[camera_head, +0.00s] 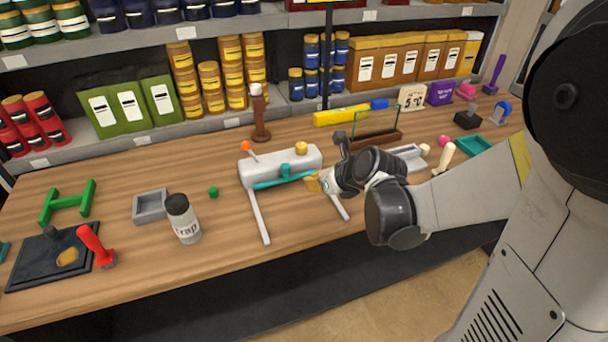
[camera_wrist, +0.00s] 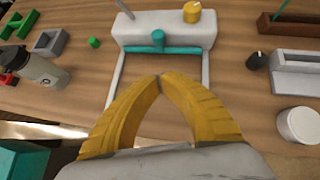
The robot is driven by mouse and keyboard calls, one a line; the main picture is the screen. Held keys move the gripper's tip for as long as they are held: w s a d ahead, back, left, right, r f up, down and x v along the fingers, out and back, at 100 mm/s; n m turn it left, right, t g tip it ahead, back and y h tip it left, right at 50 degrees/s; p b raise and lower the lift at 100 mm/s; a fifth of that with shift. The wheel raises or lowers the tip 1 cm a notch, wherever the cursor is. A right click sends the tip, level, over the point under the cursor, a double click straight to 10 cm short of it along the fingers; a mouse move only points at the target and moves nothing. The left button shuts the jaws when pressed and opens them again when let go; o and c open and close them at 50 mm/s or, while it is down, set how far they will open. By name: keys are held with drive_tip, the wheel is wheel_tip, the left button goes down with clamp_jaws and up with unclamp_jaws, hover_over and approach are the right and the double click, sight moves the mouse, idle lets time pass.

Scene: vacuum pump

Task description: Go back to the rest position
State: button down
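My gripper (camera_wrist: 160,78) shows in the wrist view with its two yellow fingers meeting at the tips and nothing between them. In the head view my gripper (camera_head: 314,183) is over the front right of the vacuum pump (camera_head: 262,169). The pump is a pale block with a yellow knob (camera_head: 301,148), an orange-tipped lever (camera_head: 246,146) and a teal handle bar (camera_head: 284,176). Two pale rails run from it toward the table's front edge. In the wrist view the teal bar (camera_wrist: 160,48) lies beyond the fingertips, apart from them.
A dark board (camera_head: 40,272) with a red-handled tool (camera_head: 95,245) lies further left. A brown holder (camera_head: 375,139) stands behind my arm. Shelves line the back.

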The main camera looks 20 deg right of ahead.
drive_tip(key=s+a+r+n+g+h, duration=0.1)
drive_tip(key=s+a+r+n, duration=0.1)
drive_tip(key=s+n, duration=0.7)
drive_tip(key=s+a+r+n+g+h, duration=0.1)
drive_tip(key=s+r+n, duration=0.3)
drive_tip(key=n, duration=2)
drive_tip(key=s+a, duration=0.1)
drive_tip(key=s, duration=0.4)
drive_tip(key=shift+r+b, duration=0.3)
drive_tip(key=shift+r, duration=0.05)
drive_tip(key=shift+s, duration=0.1)
